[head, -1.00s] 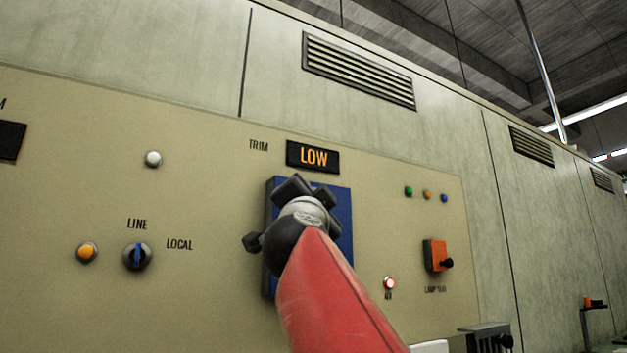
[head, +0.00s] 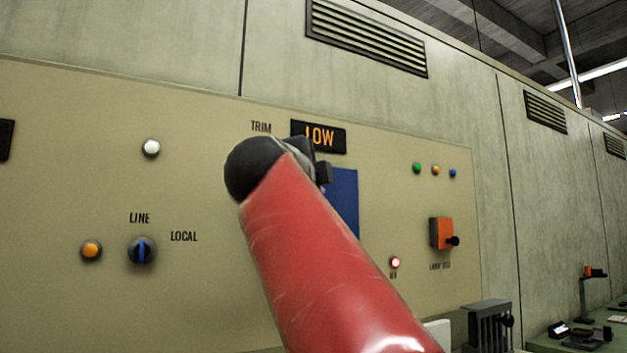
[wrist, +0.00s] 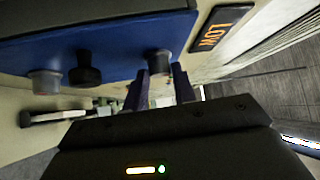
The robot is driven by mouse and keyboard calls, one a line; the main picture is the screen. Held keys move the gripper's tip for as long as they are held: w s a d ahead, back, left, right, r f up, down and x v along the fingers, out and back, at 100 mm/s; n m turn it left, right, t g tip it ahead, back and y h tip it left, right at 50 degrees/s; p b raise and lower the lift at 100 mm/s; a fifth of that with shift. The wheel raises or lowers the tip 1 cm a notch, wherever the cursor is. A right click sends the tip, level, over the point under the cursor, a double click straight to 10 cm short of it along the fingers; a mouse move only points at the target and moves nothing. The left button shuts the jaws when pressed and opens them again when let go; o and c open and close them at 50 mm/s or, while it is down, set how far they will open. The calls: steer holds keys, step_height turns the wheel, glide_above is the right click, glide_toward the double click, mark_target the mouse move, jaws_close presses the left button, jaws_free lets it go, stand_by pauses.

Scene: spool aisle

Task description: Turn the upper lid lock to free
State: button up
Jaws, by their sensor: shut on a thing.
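The blue lid (head: 344,202) is on the beige panel, below the LOW display, mostly hidden by my red arm in the head view. In the wrist view the lid (wrist: 90,42) carries a grey round knob near the LOW display, the upper lid lock (wrist: 158,60). A second grey knob (wrist: 45,82) is at the far end, with a black knob (wrist: 85,68) between. My gripper (wrist: 158,82) is shut on the upper lid lock, its two fingers either side of it. The lock's pointer or marking cannot be made out.
The LOW display (head: 319,136) sits close above the lid. A LINE/LOCAL selector (head: 142,251) and amber button (head: 91,251) are to the left. An orange box with a black knob (head: 442,234) and a lit red lamp (head: 395,262) are to the right.

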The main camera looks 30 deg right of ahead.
stand_by(0.4)
steer(key=o, duration=1)
steer(key=v, duration=0.7)
steer(key=shift+s+a+b, duration=0.3)
steer(key=shift+b, duration=0.15)
